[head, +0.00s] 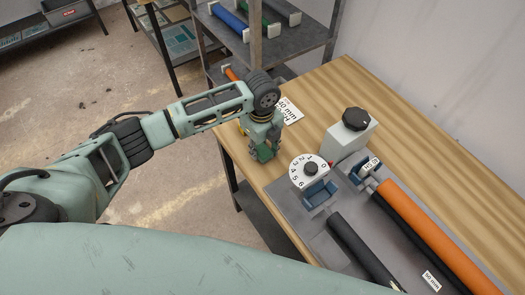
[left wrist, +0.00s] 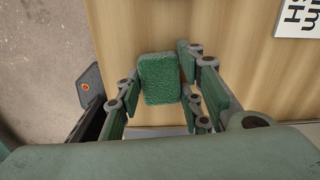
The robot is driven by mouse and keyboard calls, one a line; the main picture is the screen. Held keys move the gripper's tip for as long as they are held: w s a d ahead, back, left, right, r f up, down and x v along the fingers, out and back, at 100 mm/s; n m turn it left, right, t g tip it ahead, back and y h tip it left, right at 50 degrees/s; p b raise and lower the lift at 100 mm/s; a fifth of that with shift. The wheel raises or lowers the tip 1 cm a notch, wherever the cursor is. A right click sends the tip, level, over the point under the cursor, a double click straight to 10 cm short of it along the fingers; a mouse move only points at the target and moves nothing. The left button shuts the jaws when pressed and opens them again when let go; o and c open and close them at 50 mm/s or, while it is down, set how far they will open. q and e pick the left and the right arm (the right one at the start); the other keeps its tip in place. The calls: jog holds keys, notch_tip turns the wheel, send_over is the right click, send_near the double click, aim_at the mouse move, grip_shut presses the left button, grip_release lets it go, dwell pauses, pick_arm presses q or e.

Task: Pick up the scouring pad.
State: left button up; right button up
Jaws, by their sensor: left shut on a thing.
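The green scouring pad (left wrist: 159,78) is a rough rounded block, between the fingers of my left gripper (left wrist: 160,92) in the left wrist view. The gripper is shut on the pad. In the head view my left gripper (head: 263,148) points down at the near left edge of the wooden table (head: 345,85), and the pad is a small green patch (head: 264,154) between its fingertips. I cannot tell whether the pad still touches the table. My right gripper is in neither view.
A numbered white dial (head: 298,173) and a white box with a black knob (head: 347,137) stand right of the gripper. A shelf rack (head: 290,40) is behind. A printed label (head: 288,110) lies near the gripper.

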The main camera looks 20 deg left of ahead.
aim_at(262, 149)
pick_arm(q)
jog(key=shift+r, duration=0.1)
notch_tip(262, 149, up, 10)
jog(key=b, duration=0.2)
dwell(0.3)
